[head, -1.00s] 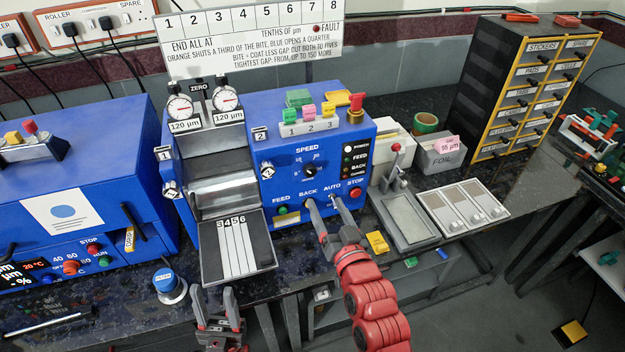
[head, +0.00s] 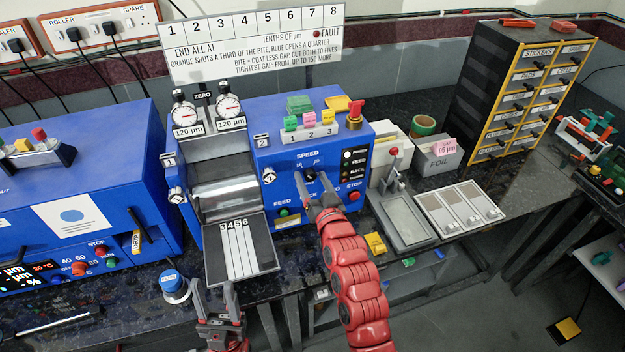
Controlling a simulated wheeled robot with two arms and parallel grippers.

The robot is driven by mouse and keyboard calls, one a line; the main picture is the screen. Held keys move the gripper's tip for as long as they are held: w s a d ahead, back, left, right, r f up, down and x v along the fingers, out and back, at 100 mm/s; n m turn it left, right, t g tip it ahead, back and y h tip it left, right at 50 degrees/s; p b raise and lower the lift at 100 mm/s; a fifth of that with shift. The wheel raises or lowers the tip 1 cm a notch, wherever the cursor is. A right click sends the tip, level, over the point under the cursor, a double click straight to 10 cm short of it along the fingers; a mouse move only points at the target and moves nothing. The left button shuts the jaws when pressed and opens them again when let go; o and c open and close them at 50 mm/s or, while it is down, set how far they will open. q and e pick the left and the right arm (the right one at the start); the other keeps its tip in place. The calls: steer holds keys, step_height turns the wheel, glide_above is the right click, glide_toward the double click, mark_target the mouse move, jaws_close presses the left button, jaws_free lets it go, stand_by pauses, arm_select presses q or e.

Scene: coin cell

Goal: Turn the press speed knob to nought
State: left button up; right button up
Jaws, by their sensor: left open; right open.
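The press is a blue machine with a roller and a front panel. Its black speed knob (head: 310,174) sits below the SPEED label on that panel, between scale marks; its pointer direction is too small to tell. My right gripper (head: 312,180) is open, with its two fingertips at the panel on either side of the knob. I cannot tell whether they touch it. The fingers partly hide the BACK and AUTO area below. My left gripper (head: 215,293) is open and empty, low in front of the press's strip tray (head: 213,262).
A green button (head: 283,212) and a red stop button (head: 353,196) flank my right gripper. A red mushroom button (head: 355,108) stands on top. A lever press (head: 403,215) and a sample tray (head: 440,222) lie to the right. A blue-capped jar (head: 172,283) stands near my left gripper.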

jaws_close()
steer(key=shift+f, duration=0.1)
